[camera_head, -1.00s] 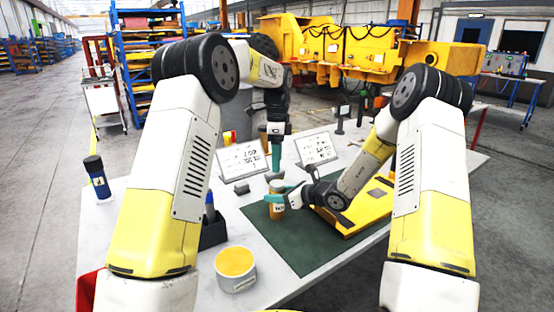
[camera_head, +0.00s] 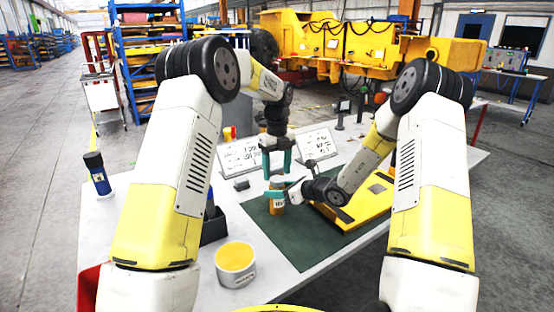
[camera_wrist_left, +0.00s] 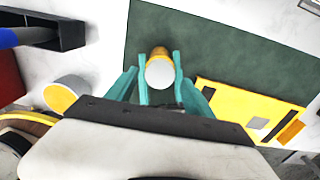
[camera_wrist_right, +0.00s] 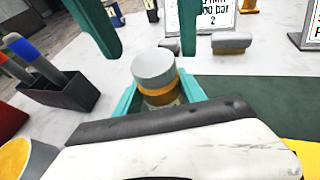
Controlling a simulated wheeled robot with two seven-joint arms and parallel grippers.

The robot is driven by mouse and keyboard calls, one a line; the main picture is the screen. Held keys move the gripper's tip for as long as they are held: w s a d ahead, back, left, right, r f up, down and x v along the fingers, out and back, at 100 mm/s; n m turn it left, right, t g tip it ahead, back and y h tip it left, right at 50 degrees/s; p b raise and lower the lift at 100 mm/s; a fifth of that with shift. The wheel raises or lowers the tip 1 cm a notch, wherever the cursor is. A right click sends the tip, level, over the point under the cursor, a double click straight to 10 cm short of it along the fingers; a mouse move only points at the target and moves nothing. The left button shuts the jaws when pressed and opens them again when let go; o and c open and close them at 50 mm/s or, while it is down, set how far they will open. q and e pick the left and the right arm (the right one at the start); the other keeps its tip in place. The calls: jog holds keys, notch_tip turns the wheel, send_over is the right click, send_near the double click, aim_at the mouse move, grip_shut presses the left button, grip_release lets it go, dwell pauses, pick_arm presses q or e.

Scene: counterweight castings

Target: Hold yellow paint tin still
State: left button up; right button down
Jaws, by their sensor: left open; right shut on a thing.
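The yellow paint tin (camera_head: 277,207) is a small upright jar with an amber-yellow body, a label and a pale grey lid (camera_wrist_right: 153,65). It stands on the dark green mat (camera_head: 300,246). My right gripper (camera_head: 281,196) is shut around its body from the side, with a teal finger on either side in the right wrist view (camera_wrist_right: 158,100). My left gripper (camera_head: 277,172) points down above the lid, open and empty. Its fingers show at the top of the right wrist view (camera_wrist_right: 142,45), apart from the lid. The left wrist view looks down on the lid (camera_wrist_left: 160,73).
A tub with a yellow top (camera_head: 236,264) stands at the table's front. A dark holder (camera_head: 213,229) with a blue-handled thing is behind it. A yellow casting (camera_head: 358,208) lies right of the tin. Printed signs (camera_head: 240,156) stand behind. A blue-black bottle (camera_head: 98,174) is far left.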

aim_at(277, 181)
pick_arm(q)
jog(key=shift+f, duration=1.25)
